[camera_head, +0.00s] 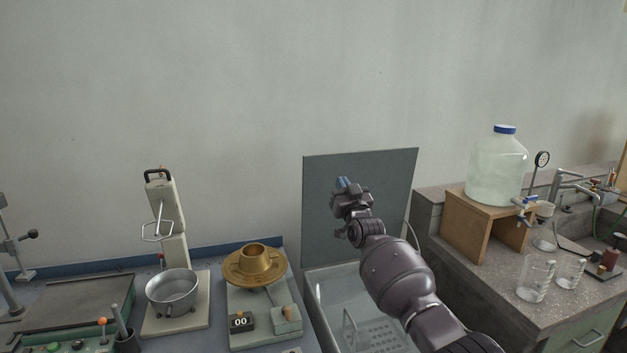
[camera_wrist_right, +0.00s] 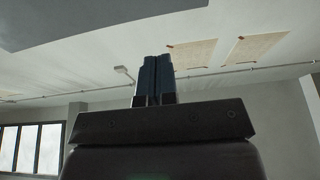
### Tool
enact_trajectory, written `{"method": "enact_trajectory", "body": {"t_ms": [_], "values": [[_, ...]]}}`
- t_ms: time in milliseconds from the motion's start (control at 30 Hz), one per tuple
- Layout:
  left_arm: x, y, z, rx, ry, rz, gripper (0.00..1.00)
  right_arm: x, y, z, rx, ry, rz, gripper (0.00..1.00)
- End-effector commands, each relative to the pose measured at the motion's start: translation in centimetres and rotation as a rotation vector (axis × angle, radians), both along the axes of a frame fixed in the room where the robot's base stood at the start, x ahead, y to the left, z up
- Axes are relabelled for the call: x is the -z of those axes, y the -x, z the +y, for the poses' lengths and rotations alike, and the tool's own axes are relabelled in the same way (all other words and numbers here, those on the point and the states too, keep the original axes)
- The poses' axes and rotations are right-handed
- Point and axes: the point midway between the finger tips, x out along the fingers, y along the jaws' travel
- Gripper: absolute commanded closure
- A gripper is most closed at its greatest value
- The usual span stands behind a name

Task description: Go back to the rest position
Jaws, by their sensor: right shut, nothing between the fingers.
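My right gripper (camera_head: 343,184) is raised above the clear tank in the head view, in front of an upright grey panel (camera_head: 318,215). Its blue fingers point up and are shut together with nothing between them. In the right wrist view the closed fingers (camera_wrist_right: 154,80) point toward the ceiling, and nothing touches them. My left gripper is not in view.
Below my right arm stands a clear tank (camera_head: 318,308). At left are a mixer with a metal bowl (camera_head: 172,290) and a device with a brass flange (camera_head: 255,265). At right, a large water jug (camera_head: 497,170) stands on a wooden stand (camera_head: 462,225), near glass beakers (camera_head: 535,278).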

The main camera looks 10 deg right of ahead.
Motion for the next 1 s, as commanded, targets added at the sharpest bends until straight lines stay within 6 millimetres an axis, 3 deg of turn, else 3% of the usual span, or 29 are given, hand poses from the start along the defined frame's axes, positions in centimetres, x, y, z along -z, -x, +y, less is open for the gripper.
{"method": "enact_trajectory", "body": {"t_ms": [67,233,400,667,1000], "values": [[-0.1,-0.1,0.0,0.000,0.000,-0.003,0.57,-0.3,0.0,0.4,-0.012,0.011,0.020,1.00],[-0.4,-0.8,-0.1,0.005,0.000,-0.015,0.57,-4.0,1.0,2.6,-0.051,0.055,0.006,1.00],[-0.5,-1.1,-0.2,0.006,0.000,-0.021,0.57,-3.3,3.3,3.6,-0.068,0.097,0.032,1.00],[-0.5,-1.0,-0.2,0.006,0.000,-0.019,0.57,2.8,8.6,3.6,-0.067,0.148,0.131,1.00],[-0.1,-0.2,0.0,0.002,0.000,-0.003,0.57,14.2,19.2,1.8,-0.034,0.186,0.325,1.00]]}}
